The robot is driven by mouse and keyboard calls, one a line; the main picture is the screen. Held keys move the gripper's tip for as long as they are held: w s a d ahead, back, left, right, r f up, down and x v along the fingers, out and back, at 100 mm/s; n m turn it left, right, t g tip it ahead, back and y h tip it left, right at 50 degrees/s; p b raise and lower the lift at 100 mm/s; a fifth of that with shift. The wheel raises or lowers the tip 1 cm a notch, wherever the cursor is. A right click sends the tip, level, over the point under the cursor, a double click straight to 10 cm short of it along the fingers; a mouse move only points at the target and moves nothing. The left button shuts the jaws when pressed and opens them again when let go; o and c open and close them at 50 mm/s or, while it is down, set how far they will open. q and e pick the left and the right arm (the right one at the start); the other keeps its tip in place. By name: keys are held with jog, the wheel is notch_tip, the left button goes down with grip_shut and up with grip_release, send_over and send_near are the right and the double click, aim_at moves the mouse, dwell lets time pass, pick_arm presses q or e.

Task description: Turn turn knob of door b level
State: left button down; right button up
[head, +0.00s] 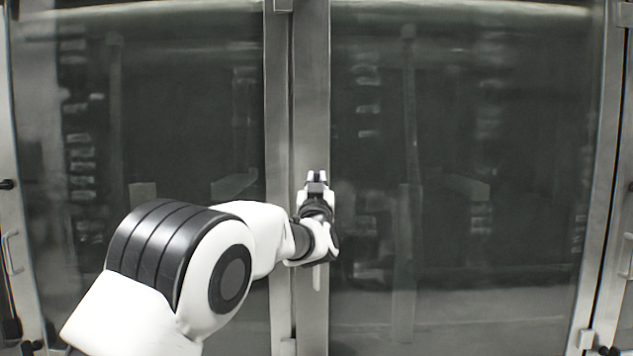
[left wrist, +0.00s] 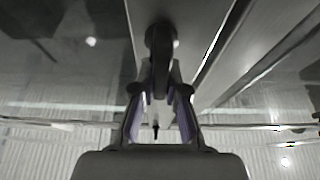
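The turn knob (left wrist: 161,42) is dark and shows in the left wrist view, on a metal door upright. Its long dark grip points down the picture, between the fingers of my left gripper (left wrist: 160,92). One fingertip is on each side of the grip; whether both touch it is too dark to tell. In the head view my left gripper (head: 316,180) is at the central metal upright (head: 311,90) between two glass panels, and my arm hides the knob there. My right gripper is in neither view.
A dark glass panel stands left (head: 180,110) and another right (head: 470,110) of the upright. A pale vertical bar (head: 316,278) shows just below my left gripper. Small handles (head: 11,252) sit at the far left edge. The space before the right panel is clear.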

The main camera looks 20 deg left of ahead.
pick_arm(q)
jog(key=shift+m, duration=0.3)
jog(key=m+h, duration=0.2)
jog(key=m, duration=0.3)
jog(key=d+m+h+b, duration=0.1)
jog(key=m+h, duration=0.1)
jog(key=m, duration=0.3)
jog(key=m+g+h, duration=0.1)
jog(key=m+h, duration=0.2)
jog(key=m, duration=0.2)
jog(key=shift+w+d+f, duration=0.15)
jog(key=shift+d+f, duration=0.05)
jog(key=shift+f, duration=0.2)
jog(key=m, duration=0.1)
jog(key=m+g, duration=0.1)
jog(key=m+h, duration=0.1)
jog(key=m, duration=0.1)
jog(key=shift+d+f+g, duration=0.15)
jog(key=shift+f+g, duration=0.1)
jog(key=shift+g, duration=0.05)
jog(key=shift+f+m+g, duration=0.25)
jog(key=shift+m+g, duration=0.25)
jog(key=shift+m, duration=0.9)
jog(key=c, duration=1.2)
grip_release()
jog(key=shift+w+f, duration=0.1)
